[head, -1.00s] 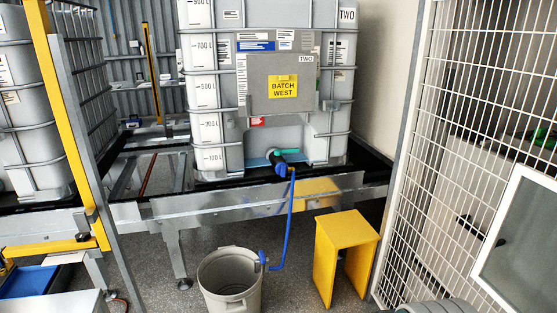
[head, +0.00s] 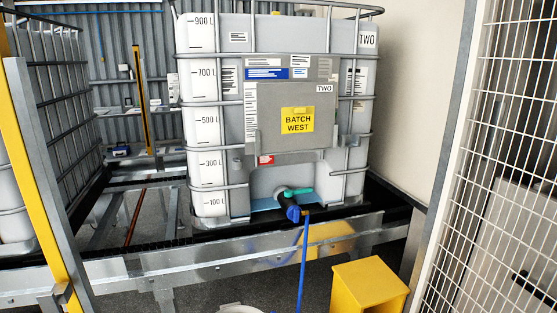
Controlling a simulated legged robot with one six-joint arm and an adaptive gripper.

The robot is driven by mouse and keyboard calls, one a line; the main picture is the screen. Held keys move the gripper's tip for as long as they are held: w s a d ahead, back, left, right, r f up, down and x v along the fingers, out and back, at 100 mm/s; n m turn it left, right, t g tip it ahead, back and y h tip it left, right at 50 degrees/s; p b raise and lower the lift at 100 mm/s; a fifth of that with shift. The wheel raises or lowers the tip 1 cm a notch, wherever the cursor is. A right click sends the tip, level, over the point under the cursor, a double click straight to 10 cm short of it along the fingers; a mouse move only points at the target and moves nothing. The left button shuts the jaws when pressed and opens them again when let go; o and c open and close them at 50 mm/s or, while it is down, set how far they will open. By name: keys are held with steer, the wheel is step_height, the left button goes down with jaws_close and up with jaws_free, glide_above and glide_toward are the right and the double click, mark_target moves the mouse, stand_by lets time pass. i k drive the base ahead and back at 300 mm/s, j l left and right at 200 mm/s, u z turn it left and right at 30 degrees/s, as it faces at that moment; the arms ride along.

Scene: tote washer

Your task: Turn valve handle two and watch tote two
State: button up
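Tote two (head: 213,150) is a whitish caged tank with a litre scale, a TWO label at its top right and a grey plate (head: 270,110) with a yellow BATCH WEST card. It stands on the metal frame ahead. At its foot is the valve (head: 291,208), dark with a blue end. A teal handle (head: 299,191) lies to the right across its top. A blue hose (head: 303,265) hangs from near the valve and leaves the bottom of the picture. My gripper is not in view.
A steel rail (head: 200,257) runs across in front of the tote. A yellow step (head: 369,289) stands on the floor at lower right. A bucket rim (head: 240,308) shows at the bottom edge. A mesh fence (head: 507,130) closes the right side, and a yellow post (head: 22,165) stands at left.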

mark_target(288, 193)
steer(key=i+l+u, duration=0.25)
steer(key=i+l, duration=0.45)
steer(key=i, duration=0.35)
steer(key=i+l+u, duration=0.25)
steer(key=i+l, duration=0.7)
